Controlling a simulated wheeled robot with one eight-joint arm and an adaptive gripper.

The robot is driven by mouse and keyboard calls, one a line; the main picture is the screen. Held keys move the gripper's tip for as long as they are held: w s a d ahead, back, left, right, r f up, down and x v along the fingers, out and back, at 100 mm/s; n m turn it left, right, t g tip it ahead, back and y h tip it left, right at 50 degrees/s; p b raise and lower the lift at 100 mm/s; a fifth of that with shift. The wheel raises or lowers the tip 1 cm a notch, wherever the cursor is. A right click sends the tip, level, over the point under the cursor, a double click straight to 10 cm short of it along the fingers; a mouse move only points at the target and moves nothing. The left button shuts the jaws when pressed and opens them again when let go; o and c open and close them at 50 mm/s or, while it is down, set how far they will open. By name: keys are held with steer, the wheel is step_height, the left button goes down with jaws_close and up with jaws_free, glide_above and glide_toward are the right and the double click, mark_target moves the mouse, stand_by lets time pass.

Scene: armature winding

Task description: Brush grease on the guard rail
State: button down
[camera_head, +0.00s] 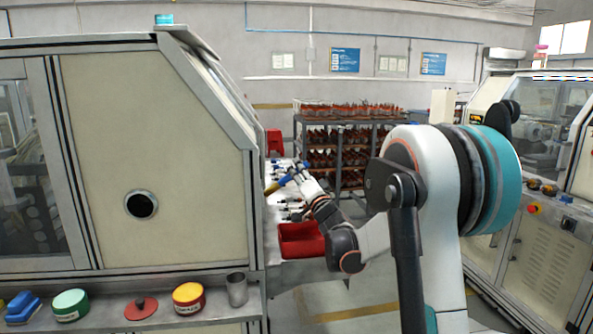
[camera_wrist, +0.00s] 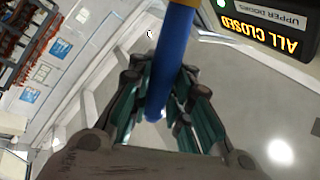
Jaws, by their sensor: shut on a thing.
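My gripper (camera_head: 296,177) is at the right side of the large cream machine, above the workbench beside it. It is shut on a blue-handled tool, likely the brush (camera_head: 284,181), which has a tan end pointing left in the head view. In the wrist view the blue handle (camera_wrist: 174,55) runs up between the teal fingers of my gripper (camera_wrist: 163,100) and leaves the top edge. The bristles are out of the wrist view. A yellow-and-red tin (camera_head: 188,299) and a green-and-cream tin (camera_head: 70,305) stand on the front ledge; I cannot read their labels. I cannot clearly identify the guard rail.
The cream machine (camera_head: 165,150) blocks the left. A red bin (camera_head: 301,241) sits on the workbench below my arm. A lit sign (camera_wrist: 265,25) reads "ALL CLOSED".

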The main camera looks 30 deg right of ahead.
steer(key=s+a, duration=0.3)
steer(key=s, duration=0.9)
steer(key=shift+s+a, duration=0.2)
steer(key=shift+a, duration=0.1)
stand_by(0.8)
steer(key=shift+d, duration=0.1)
steer(key=shift+s+d, duration=0.25)
steer(key=shift+d, duration=0.7)
steer(key=shift+s+d, duration=0.3)
steer(key=shift+d, duration=0.6)
steer(key=shift+s+d, duration=0.25)
steer(key=shift+d, duration=0.7)
steer(key=d, duration=0.3)
steer(key=shift+s, duration=0.4)
steer(key=shift+a, duration=0.15)
